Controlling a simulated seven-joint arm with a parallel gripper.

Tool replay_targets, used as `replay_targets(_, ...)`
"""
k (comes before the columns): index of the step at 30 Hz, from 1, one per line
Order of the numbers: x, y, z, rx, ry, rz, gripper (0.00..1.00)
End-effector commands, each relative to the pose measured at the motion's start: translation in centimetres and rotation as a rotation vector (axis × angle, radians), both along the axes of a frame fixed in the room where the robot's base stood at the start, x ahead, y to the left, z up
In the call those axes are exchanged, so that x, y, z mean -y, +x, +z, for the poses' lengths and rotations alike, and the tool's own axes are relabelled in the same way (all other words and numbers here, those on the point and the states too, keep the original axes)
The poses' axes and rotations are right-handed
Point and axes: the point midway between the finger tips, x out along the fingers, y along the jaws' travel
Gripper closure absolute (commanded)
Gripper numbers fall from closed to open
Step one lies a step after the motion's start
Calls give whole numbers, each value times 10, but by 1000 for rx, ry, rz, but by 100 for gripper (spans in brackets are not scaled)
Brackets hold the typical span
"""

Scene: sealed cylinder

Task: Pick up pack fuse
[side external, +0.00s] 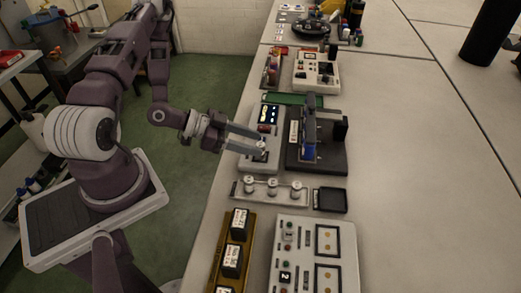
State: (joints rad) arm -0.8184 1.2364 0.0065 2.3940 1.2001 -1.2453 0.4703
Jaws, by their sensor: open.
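I cannot tell for certain which object is the pack fuse, as no label is readable at this size. A small pale piece (262,147) stands on a light grey device near my fingertips. A pale tray (284,193) nearer the camera holds three short silvery-white cylinders, left (248,182), middle (271,186) and right (296,188). My gripper (263,142) reaches in from the left, its fingers apart, over the left part of the light grey device. I see nothing held between the fingers; whether they touch the pale piece is unclear.
A black-based fixture (332,160) with a blue upright part stands just right of my gripper.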

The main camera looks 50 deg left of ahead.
Motion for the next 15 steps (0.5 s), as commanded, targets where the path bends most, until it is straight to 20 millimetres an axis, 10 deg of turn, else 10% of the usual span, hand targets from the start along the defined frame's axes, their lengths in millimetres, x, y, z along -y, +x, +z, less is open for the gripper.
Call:
replay_targets(5, -1, -12, -6, 78, -12, 2, 51)
replay_targets(15, 22, 33, -28, 84, -10, -3, 51)
